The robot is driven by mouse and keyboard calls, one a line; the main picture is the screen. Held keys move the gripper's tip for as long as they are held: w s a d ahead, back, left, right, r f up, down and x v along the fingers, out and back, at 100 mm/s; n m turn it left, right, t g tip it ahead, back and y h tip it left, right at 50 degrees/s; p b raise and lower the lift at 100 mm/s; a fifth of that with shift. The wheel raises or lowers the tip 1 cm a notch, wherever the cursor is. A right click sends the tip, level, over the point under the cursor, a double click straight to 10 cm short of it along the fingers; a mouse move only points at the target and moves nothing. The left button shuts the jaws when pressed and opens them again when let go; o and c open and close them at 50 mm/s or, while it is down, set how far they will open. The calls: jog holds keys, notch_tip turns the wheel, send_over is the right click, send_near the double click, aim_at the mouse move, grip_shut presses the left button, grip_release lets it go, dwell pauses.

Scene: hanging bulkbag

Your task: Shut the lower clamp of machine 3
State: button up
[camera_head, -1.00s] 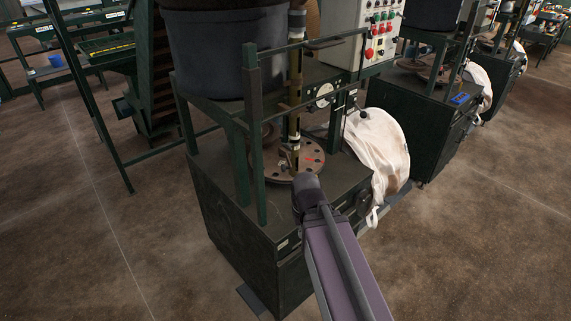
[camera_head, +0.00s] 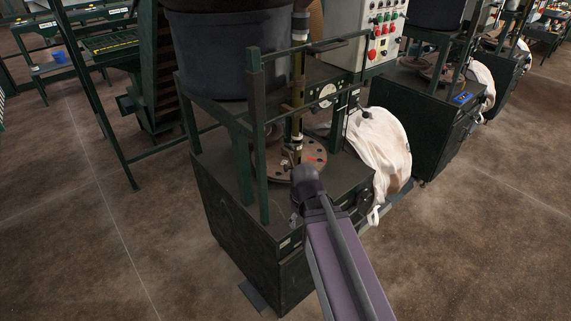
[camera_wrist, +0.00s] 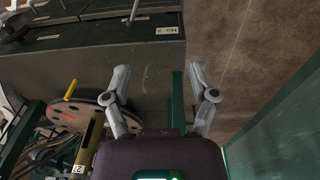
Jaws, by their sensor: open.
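The machine (camera_head: 240,215) is a dark green cabinet with a round rusty plate (camera_head: 283,171) on top and an upright brass-coloured pole (camera_head: 297,105) above it. A small metal fitting, which may be the lower clamp, sits low on the pole (camera_head: 291,152); its state is too small to tell. In the wrist view an upside-down "No 3" label (camera_wrist: 167,31) shows on the cabinet, with the plate (camera_wrist: 112,122), the pole (camera_wrist: 91,140) and a yellow handle (camera_wrist: 71,90) at left. My gripper (camera_wrist: 161,82) is open and empty, right of the plate. In the head view my wrist hides the fingers.
A green frame post (camera_head: 259,150) stands at the machine's near left corner. A white bulk bag (camera_head: 378,150) hangs at right. A dark drum (camera_head: 212,55) sits above, and a control box (camera_head: 382,30) is behind. Open floor (camera_head: 460,240) lies to the right.

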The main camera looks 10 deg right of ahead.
aim_at(285, 166)
jog(key=w+a+r+n+t+p, duration=0.1)
jog(key=w+r+n+t+p, duration=0.1)
jog(key=w+r+n+p, duration=0.2)
jog(key=shift+w+r+n, duration=0.7)
jog(key=shift+w+n, duration=1.1)
jog(key=shift+n, duration=2.4)
jog(key=shift+w, duration=0.15)
jog(key=w, duration=1.1)
jog(key=shift+w, duration=0.3)
jog(key=shift+w+f, duration=0.15)
jog(key=shift+w, duration=0.1)
jog(key=shift+f+b, duration=0.4)
jog(key=shift+b, duration=0.1)
jog(key=shift+a, duration=0.1)
grip_shut()
